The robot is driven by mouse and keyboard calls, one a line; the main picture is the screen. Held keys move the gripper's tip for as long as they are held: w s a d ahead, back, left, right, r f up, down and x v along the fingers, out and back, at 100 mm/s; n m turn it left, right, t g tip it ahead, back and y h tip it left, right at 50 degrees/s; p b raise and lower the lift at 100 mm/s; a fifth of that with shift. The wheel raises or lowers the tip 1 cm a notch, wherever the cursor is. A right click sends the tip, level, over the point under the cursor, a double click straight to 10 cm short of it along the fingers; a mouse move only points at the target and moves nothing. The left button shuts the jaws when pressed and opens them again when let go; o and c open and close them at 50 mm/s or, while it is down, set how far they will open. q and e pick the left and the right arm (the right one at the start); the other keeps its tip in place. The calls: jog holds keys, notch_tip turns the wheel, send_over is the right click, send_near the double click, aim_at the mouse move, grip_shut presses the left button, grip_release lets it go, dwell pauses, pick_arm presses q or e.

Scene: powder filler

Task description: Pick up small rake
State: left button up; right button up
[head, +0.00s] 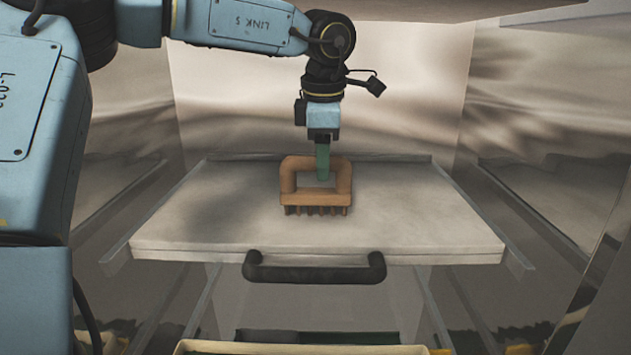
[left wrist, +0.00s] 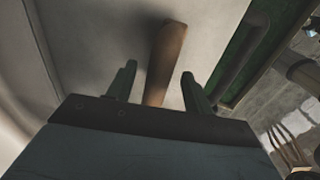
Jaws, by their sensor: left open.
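The small rake (head: 316,200) is brown, with a squared loop handle and a row of short teeth along its lower edge. It stands teeth down on the pale board in the head view. In the left wrist view its handle bar (left wrist: 167,55) runs between my two green fingers. My left gripper (head: 322,176) points down at the top of the handle. In the left wrist view the left gripper (left wrist: 157,82) is open, with a finger on each side of the handle and gaps between. My right gripper is not in view.
The pale board (head: 410,215) is a flat lid with a dark handle (head: 314,268) at its front edge. Shiny metal walls (head: 545,200) enclose it on both sides and behind. A tray rim (head: 300,349) shows at the bottom. The board around the rake is clear.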

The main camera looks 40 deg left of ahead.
pick_arm(q)
jog(key=shift+w+a+f, duration=0.1)
jog(key=shift+f, duration=0.4)
jog(key=shift+w+a+f, duration=0.1)
jog(key=shift+f, duration=0.4)
jog(key=shift+c, duration=0.2)
grip_shut()
